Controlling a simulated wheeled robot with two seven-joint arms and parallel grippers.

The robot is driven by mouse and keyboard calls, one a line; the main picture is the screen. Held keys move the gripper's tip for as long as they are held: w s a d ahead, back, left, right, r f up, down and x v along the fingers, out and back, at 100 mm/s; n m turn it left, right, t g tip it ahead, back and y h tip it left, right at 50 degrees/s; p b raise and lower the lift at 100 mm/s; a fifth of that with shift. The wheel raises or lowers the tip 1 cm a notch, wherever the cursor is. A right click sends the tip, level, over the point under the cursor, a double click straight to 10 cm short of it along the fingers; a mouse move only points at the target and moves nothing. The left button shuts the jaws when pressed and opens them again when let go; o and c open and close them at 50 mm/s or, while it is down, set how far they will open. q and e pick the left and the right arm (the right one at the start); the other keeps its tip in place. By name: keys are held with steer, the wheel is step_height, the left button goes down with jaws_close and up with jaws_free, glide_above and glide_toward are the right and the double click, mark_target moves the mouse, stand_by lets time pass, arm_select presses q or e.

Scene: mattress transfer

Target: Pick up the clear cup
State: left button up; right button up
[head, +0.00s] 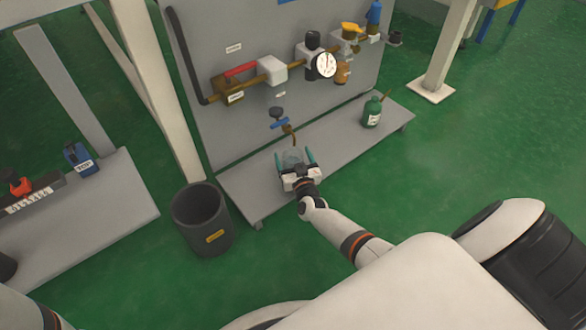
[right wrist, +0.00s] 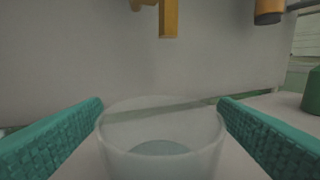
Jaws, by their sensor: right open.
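The clear cup (head: 291,158) stands upright on the grey shelf (head: 345,148) below the pipe panel. My right gripper (head: 297,160) is open, with its two teal fingers on either side of the cup. In the right wrist view the cup (right wrist: 160,145) is between the spread fingers of the right gripper (right wrist: 160,120), and its rim shows whole. I cannot tell whether either finger touches the cup. The left gripper is not in view; only a bit of my left arm shows at the lower left of the head view.
A green bottle (head: 372,112) stands farther right on the shelf. A dark bin (head: 203,222) stands on the floor at left. The shelf between cup and bottle is clear.

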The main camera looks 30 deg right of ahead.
steer(key=shift+b+x, duration=0.4)
steer(key=shift+x, duration=0.75)
steer(key=c, duration=1.1)
steer(key=shift+c, duration=0.2)
